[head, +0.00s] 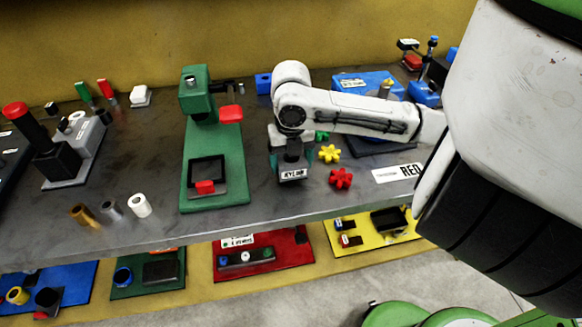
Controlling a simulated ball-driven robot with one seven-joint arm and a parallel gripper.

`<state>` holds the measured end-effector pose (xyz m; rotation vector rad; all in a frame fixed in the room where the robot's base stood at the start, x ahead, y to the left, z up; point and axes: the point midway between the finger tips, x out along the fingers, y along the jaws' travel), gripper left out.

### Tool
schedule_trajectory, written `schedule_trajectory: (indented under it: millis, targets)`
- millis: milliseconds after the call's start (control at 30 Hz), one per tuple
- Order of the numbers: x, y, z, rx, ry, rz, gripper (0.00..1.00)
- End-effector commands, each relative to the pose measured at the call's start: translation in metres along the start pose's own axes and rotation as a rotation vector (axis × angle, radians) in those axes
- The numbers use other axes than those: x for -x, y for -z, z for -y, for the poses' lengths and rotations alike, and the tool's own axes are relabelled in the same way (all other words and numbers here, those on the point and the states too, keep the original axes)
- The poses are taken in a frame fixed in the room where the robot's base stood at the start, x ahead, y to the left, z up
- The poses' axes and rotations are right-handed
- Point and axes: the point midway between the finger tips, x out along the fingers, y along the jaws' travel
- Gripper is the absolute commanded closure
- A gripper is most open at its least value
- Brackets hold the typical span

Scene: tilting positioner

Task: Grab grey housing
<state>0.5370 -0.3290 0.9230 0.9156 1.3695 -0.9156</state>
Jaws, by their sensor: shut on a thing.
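My gripper (290,157) hangs down over the bench, right of the green press-like stand. Its teal fingers are shut on a dark grey block with a white label on its front, which looks like the grey housing (292,166). The fingers sit on its left and right sides. The label is too small to read surely. The top of the housing is hidden by my gripper. I cannot tell whether its underside touches the bench.
The green stand (215,197) with a red lever is close on the left. Yellow (329,153) and red (341,178) gear-like pieces lie close on the right, with a green one behind. Blue fixtures (370,82) stand at the back right. Bench space in front of the housing is clear.

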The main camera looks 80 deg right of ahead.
Motion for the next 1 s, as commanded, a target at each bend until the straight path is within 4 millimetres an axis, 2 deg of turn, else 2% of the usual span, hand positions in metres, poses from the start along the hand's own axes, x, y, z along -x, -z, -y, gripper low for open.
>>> schedule_trajectory:
  millis: [67, 400, 533, 1000]
  targets:
    - [0.014, 0.004, 0.004, 0.0, -0.001, 0.006, 0.95]
    - [0.076, 0.047, 0.034, -0.002, 0.0, 0.001, 0.95]
    - [0.085, 0.061, 0.043, -0.003, -0.002, 0.0, 0.95]
    - [0.098, 0.086, 0.061, -0.004, 0.0, -0.001, 0.95]
